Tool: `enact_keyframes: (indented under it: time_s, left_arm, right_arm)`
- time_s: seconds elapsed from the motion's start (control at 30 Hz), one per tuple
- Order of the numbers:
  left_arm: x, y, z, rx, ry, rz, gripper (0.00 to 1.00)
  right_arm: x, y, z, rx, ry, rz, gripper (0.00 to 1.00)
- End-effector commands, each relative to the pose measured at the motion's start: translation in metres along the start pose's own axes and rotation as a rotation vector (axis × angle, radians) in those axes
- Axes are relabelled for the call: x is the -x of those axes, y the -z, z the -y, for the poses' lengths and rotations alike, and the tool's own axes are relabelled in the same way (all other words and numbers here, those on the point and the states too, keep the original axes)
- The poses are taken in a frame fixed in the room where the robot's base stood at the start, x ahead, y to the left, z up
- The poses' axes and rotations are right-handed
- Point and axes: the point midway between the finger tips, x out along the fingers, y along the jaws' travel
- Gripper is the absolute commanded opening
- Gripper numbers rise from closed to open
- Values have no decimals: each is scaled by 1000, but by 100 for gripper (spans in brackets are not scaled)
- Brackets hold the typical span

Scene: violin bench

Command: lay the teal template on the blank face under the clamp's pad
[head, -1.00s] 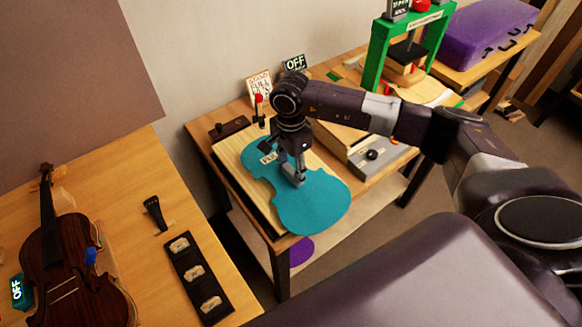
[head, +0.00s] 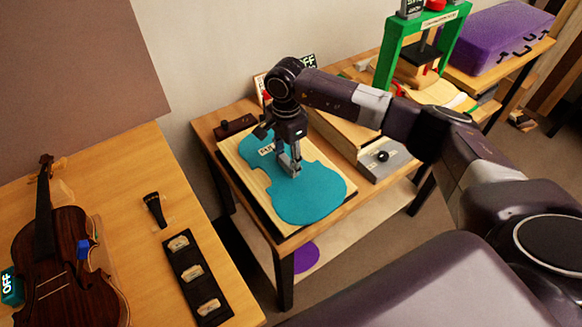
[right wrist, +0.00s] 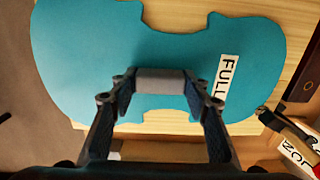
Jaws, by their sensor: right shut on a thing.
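The teal template (head: 306,196) is a flat violin-shaped sheet with a white label at its back end. My right gripper (head: 290,172) is shut on its grey raised grip, which shows between the fingertips in the right wrist view (right wrist: 160,81). The template is over the pale wood blank (head: 246,182); I cannot tell whether it touches the face. The clamp is mostly hidden behind my right wrist in the head view. A dark tip, perhaps its pad (right wrist: 268,118), shows at the right of the wrist view, beside the template. My left gripper is not in view.
A dark block (head: 234,126) sits behind the blank. A grey box with a black knob (head: 381,157) stands to its right. A green press (head: 388,52) and purple case (head: 490,38) are farther back. A violin (head: 62,262) lies on the left bench.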

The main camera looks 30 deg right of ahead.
Motion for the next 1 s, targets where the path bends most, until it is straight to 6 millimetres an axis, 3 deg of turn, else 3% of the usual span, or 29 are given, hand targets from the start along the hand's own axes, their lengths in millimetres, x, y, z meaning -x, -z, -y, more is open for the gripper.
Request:
enact_keyframes:
  time_s: [0.4, 0.87, 0.9, 1.0]
  left_arm:
    - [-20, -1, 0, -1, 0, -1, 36]
    - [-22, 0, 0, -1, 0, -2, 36]
    - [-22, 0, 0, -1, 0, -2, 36]
    - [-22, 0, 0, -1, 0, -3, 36]
  right_arm:
    - [-1, 0, 22, 0, 2, 0, 8]
    - [1, 0, 26, 1, 1, 0, 8]
    - [1, 0, 26, 1, 1, 0, 45]
    - [1, 0, 26, 1, 1, 0, 56]
